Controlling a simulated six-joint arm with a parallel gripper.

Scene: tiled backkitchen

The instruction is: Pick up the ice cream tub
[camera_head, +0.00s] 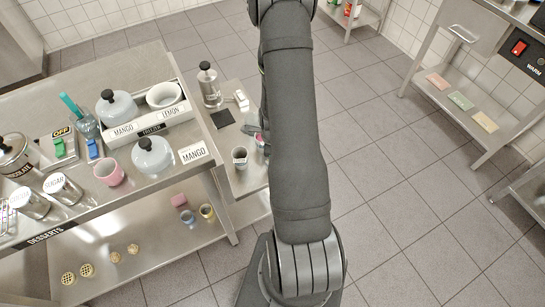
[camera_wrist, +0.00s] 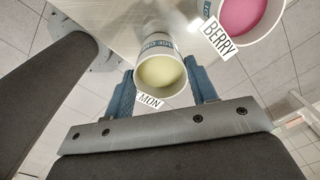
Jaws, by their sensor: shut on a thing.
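In the wrist view, an ice cream tub (camera_wrist: 160,74) with pale yellow contents sits between the two blue fingers of my gripper (camera_wrist: 161,88). Its printed band reads in part "ICE CR", and a white tag at its rim shows "MON". My gripper is shut on this tub. A second tub (camera_wrist: 245,18) with pink contents and a "BERRY" tag is just to the right, apart from the fingers. In the head view my gripper (camera_head: 255,131) is over the small metal side table (camera_head: 245,180), mostly hidden behind my arm.
A small grey cup (camera_head: 240,157) stands on the side table, with a steel dispenser (camera_head: 209,88) and a dark square (camera_head: 222,118) behind. The desserts counter (camera_head: 130,205) at left carries lidded pots, mugs and canisters. Tiled floor (camera_head: 400,200) at right is clear.

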